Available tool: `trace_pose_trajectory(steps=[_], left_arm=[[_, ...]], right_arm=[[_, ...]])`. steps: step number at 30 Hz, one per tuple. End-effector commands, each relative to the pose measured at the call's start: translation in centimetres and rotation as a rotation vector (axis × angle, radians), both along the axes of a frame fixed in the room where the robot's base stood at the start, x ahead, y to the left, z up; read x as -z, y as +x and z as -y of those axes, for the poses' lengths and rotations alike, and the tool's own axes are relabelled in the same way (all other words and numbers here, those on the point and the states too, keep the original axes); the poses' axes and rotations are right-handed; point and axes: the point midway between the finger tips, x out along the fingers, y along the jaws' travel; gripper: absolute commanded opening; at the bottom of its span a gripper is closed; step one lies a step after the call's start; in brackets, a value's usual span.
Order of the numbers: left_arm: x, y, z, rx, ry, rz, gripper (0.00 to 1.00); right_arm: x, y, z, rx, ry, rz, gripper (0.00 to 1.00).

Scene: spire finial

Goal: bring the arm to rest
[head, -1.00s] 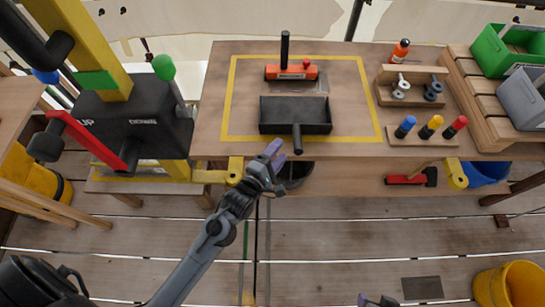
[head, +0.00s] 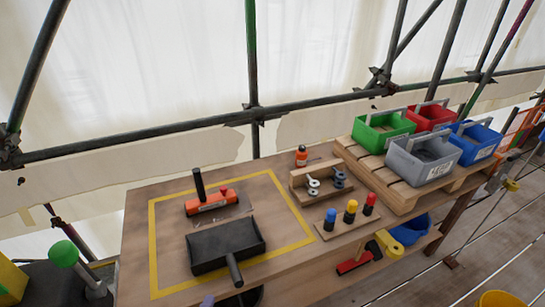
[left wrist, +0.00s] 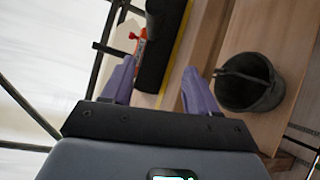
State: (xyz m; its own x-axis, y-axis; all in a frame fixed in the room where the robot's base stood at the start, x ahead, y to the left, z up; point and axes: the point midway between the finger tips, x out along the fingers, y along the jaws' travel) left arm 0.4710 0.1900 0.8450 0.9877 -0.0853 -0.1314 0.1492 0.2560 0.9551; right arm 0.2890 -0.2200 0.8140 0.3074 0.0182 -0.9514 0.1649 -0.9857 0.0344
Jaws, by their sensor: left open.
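My left gripper shows in the left wrist view (left wrist: 155,85) with its two purple fingers apart and nothing between them. In the head view only a purple fingertip (head: 207,300) shows at the bottom edge, just in front of the workbench (head: 135,240). The rest of the left arm is out of the head view. A black pan with a handle (head: 226,245) lies on the bench inside a yellow outline, near that fingertip. My right gripper is not in view.
An orange tool with a black handle (head: 207,203) stands behind the pan. A rack with blue, yellow and red-topped pegs (head: 350,217) is to the right. Bins, including a grey one (head: 420,160), stand on a pallet. A dark bucket (left wrist: 250,85) is beside the gripper.

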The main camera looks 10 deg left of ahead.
Motion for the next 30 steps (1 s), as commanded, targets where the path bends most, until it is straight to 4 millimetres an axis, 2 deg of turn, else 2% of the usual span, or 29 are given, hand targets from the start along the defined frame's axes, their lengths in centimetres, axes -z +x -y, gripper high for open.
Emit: trace_pose_trajectory(steps=[1, 5, 8, 15, 21, 25, 27, 30], left_arm=[[-0.7, -1.1, -0.3, 0.017, 0.034, -0.028, 0.59], [-0.1, -3.4, -0.5, 0.096, 0.277, -0.177, 0.59], [0.5, -5.7, -0.7, 0.211, 0.541, -0.308, 0.59], [1.5, -11.8, -1.6, 0.626, 1.122, -0.553, 0.59], [2.0, -16.3, -2.3, 1.027, 1.441, -0.637, 0.59], [2.8, -18.4, -2.7, 1.282, 1.591, -0.624, 0.59], [-0.5, -18.3, -2.7, 1.285, 1.605, -0.611, 0.59], [-3.2, -18.3, -2.7, 1.282, 1.602, -0.613, 0.59]], right_arm=[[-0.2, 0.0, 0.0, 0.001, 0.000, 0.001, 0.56], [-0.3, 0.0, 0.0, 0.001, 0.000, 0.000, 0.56], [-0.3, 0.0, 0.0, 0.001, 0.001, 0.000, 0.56], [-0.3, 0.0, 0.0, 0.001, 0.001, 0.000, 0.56], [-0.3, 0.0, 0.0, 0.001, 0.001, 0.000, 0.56], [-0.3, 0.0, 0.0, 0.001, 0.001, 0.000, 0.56], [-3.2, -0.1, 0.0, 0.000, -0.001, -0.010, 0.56], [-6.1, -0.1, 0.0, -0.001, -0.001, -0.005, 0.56]])
